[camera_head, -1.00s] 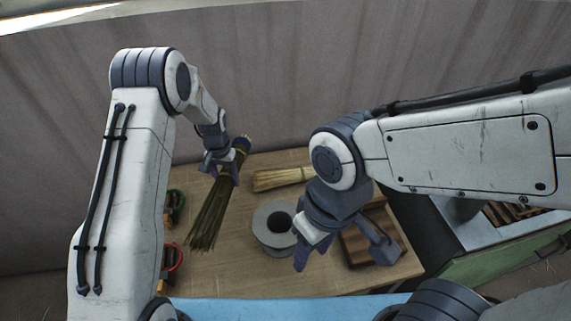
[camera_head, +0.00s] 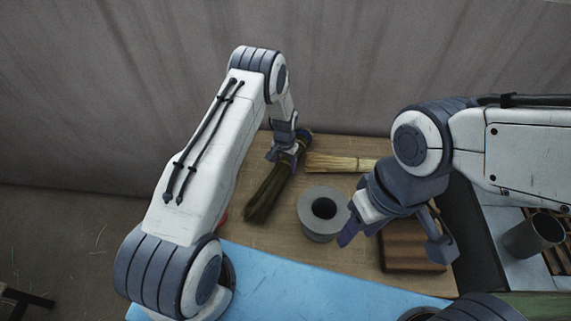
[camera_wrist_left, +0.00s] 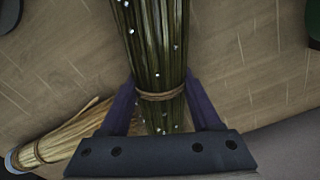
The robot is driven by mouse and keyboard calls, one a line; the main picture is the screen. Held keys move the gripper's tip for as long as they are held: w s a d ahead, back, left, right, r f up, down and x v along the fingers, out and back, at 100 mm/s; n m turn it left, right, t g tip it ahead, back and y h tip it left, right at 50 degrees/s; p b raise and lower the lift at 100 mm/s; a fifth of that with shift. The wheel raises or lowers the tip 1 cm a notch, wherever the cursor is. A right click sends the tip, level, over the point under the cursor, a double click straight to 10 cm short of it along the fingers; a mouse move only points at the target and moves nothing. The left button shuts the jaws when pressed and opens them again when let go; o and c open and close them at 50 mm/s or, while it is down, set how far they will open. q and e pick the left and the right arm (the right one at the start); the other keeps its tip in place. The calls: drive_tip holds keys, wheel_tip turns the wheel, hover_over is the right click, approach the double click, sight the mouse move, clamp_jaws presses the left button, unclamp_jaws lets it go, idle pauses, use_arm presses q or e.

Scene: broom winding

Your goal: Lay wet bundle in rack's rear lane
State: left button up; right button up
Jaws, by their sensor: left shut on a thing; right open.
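The wet bundle (camera_head: 268,193) is a sheaf of dark green stalks, with water drops and a tan tie in the left wrist view (camera_wrist_left: 158,45). My left gripper (camera_head: 284,153) is shut on it near the tie, its fingers on both sides. The bundle slants over the wooden table's left part; I cannot tell whether it touches the top. A slatted wooden piece (camera_head: 560,262) at the right edge may be the rack, but it is cut off and its lanes are unclear. My right gripper (camera_head: 392,240) is open and empty, above the table's right part.
A pale straw bundle (camera_head: 340,163) lies at the table's back. A grey spool (camera_head: 322,214) stands mid-table. A grooved brown wooden block (camera_head: 410,248) sits at right. A grey cup (camera_head: 535,234) stands on the right counter. My left arm covers the table's left edge.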

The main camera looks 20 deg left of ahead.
use_arm(q)
drive_tip(key=shift+f, duration=0.15)
drive_tip(key=o, duration=1.4)
